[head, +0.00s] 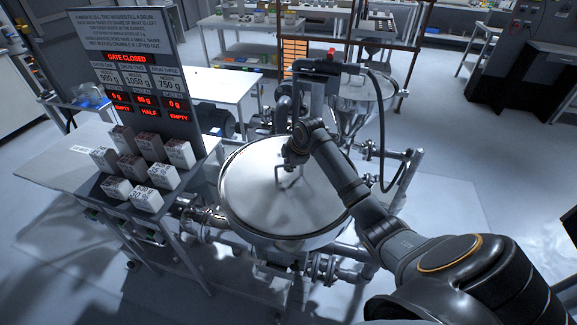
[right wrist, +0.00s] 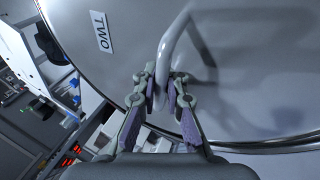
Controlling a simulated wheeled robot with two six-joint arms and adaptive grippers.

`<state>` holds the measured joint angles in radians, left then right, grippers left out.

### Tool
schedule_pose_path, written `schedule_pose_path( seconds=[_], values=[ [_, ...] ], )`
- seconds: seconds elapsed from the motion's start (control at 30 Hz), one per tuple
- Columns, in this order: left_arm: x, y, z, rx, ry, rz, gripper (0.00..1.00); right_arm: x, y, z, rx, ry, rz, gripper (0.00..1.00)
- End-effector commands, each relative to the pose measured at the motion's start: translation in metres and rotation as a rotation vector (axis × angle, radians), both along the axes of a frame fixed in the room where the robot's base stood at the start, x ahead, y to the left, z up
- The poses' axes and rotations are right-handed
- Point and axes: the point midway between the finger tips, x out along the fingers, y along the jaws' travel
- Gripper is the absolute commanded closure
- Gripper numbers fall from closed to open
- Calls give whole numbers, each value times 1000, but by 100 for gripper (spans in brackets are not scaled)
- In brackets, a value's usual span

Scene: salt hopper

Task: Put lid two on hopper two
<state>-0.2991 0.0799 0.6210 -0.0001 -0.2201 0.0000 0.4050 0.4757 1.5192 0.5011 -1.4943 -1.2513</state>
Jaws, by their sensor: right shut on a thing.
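Lid two (head: 250,185) is a large round metal disc over the near hopper (head: 290,243) in the head view. In the right wrist view the lid (right wrist: 245,70) carries a white label reading TWO (right wrist: 104,34). My right gripper (head: 291,160) comes down over the lid's middle. In the right wrist view its fingers (right wrist: 162,92) are shut on the lid's bent bar handle (right wrist: 168,52). The lid covers the hopper's mouth, and I cannot tell whether its rim is fully seated. My left gripper is not in view.
A table (head: 62,172) at the left bears several labelled boxes (head: 130,167) and a sign board (head: 125,60) reading GATE CLOSED. Another hopper (head: 357,97) with a steel cone stands behind. Pipes (head: 325,270) surround the near hopper. Open floor lies at the right.

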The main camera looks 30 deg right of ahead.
Motion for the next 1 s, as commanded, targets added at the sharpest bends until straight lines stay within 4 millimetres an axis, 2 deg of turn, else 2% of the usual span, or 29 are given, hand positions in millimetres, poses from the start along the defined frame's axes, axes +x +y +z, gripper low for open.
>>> schedule_pose_path(
  seconds=[0.17, 0.2, 0.4, 0.63, 0.73, 0.87, 1.0],
  values=[
    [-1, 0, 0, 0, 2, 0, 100, 1, 0, 1, -1, -4, 1, 100],
    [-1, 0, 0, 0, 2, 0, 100, 1, 0, 1, -1, -4, 1, 86],
    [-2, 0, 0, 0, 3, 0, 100, 1, 0, 0, -1, -2, 1, 63],
    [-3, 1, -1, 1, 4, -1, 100, -1, 0, -3, 1, 4, -1, 63],
    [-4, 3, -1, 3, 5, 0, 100, -2, -1, 2, 0, 2, 0, 63],
    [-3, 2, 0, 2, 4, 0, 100, -11, -2, 22, -4, -1, 1, 63],
    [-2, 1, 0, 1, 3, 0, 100, -26, -3, 55, -5, -4, 1, 63]
  ],
)
